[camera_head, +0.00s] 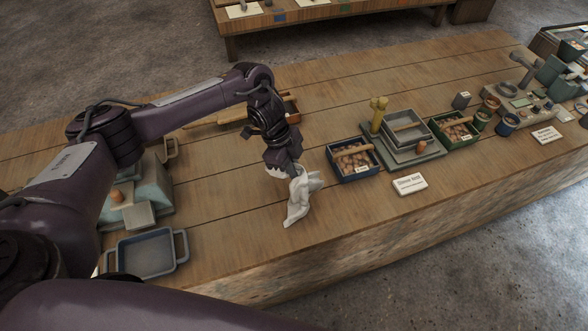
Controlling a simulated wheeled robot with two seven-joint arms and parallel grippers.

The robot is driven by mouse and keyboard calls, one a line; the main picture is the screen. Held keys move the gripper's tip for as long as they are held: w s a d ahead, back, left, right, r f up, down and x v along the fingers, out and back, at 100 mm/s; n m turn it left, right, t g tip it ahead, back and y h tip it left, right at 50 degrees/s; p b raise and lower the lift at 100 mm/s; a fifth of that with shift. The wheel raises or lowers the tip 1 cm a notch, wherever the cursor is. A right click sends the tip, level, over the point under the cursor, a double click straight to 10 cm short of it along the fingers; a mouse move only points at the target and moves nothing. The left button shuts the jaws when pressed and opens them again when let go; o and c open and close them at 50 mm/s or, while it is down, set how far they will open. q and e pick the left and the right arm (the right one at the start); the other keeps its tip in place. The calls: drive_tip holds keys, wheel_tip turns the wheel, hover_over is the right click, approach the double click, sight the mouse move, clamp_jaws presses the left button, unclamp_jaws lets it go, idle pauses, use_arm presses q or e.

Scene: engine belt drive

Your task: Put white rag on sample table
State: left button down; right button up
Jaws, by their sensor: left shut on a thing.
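The white rag (301,197) hangs crumpled from my left gripper (288,173), which points down over the middle of the wooden table (230,215). The gripper is shut on the rag's upper part. The rag's lower end hangs at or just above the tabletop; I cannot tell whether it touches. A blue-rimmed box with brown lumps (351,160) stands just to the right of the rag. My right gripper is not in view.
A white label card (410,184), a grey tray (405,127) and a green box (455,130) stand to the right. A blue-grey handled tray (146,253) is at the lower left. Bare wood lies left of the rag. Another table (330,12) stands behind.

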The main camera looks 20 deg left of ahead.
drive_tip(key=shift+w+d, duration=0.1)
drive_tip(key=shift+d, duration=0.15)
